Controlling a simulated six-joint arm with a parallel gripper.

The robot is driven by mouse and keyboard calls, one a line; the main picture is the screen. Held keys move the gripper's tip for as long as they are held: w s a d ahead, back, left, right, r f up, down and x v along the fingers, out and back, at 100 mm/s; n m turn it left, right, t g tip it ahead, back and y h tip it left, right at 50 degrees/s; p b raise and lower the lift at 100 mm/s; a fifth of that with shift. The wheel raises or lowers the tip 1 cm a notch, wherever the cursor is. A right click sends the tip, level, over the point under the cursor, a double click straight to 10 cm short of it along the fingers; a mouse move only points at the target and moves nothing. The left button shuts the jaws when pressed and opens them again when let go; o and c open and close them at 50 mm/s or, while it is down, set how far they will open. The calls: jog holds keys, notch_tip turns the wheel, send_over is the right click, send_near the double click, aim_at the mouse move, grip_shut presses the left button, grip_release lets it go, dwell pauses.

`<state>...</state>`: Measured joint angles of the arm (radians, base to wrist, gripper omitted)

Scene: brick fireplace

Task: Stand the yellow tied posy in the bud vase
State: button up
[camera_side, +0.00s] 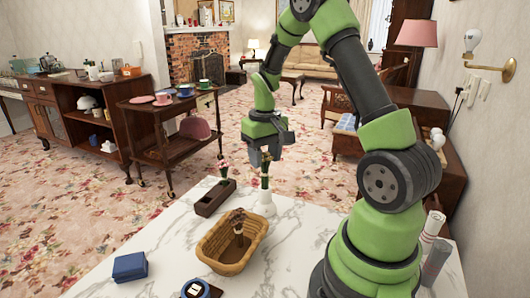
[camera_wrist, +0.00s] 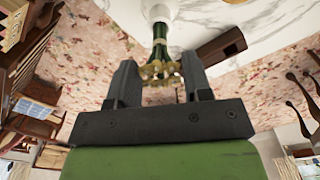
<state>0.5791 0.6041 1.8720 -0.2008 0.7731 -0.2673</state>
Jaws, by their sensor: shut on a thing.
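My gripper (camera_side: 265,155) is shut on the yellow tied posy (camera_wrist: 160,70), just below its yellow flower heads as the wrist view shows them between the fingers (camera_wrist: 161,82). The posy's green stems (camera_side: 264,181) hang roughly upright, with a pale tie around them. The white bud vase (camera_side: 267,203) stands on the marble table, directly below the stems. In the wrist view the stem ends meet the vase (camera_wrist: 160,10) at its mouth. I cannot tell how deep inside they are. The flower heads are mostly hidden by the gripper in the side view.
A blue box (camera_side: 130,267) lies front left. Bare marble (camera_side: 165,235) separates it from the basket.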

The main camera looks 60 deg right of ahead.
jog(key=shift+f, duration=1.6)
jog(key=o, duration=0.9)
notch_tip(320, 180, up, 10)
